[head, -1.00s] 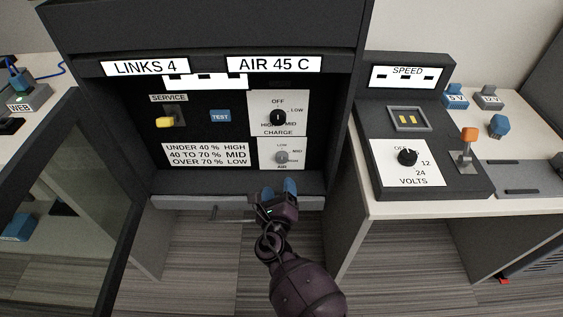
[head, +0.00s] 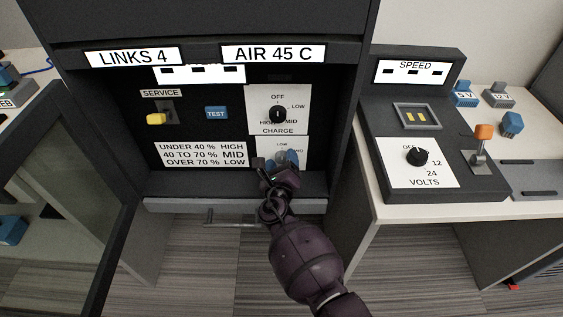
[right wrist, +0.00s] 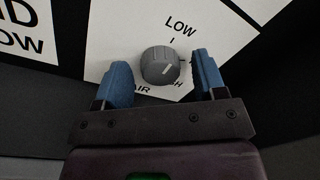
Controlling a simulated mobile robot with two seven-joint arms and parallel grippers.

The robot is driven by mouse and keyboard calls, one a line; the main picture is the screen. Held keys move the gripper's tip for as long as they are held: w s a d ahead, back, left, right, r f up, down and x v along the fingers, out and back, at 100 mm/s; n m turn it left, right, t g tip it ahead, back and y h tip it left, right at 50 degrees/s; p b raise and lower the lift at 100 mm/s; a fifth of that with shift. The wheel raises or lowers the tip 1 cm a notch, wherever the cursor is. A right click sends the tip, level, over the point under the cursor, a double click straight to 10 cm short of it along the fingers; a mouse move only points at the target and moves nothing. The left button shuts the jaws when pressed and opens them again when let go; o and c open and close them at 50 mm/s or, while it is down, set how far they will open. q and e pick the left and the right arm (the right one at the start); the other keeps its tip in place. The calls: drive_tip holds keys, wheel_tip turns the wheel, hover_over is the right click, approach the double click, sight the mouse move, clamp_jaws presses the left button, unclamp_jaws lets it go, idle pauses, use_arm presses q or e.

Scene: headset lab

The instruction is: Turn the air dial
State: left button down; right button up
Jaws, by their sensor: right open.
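The air dial is a grey round knob (right wrist: 160,66) on a white plate with LOW at its top, in the right wrist view. A pale mark shows on its face. In the head view my right gripper hides most of the dial, and the top of its white plate (head: 283,143) shows below the charge dial. My right gripper (head: 278,158) is open, with its blue fingers on either side of the dial. In the right wrist view there is a gap between each finger (right wrist: 161,62) and the knob. My left gripper is not in view.
The black charge dial (head: 278,114) sits just above. A blue TEST button (head: 216,113) and a yellow service switch (head: 156,118) are to the left. An open glass door (head: 70,190) stands at the left. The volts panel (head: 418,160) is to the right.

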drive_tip(key=c, duration=0.9)
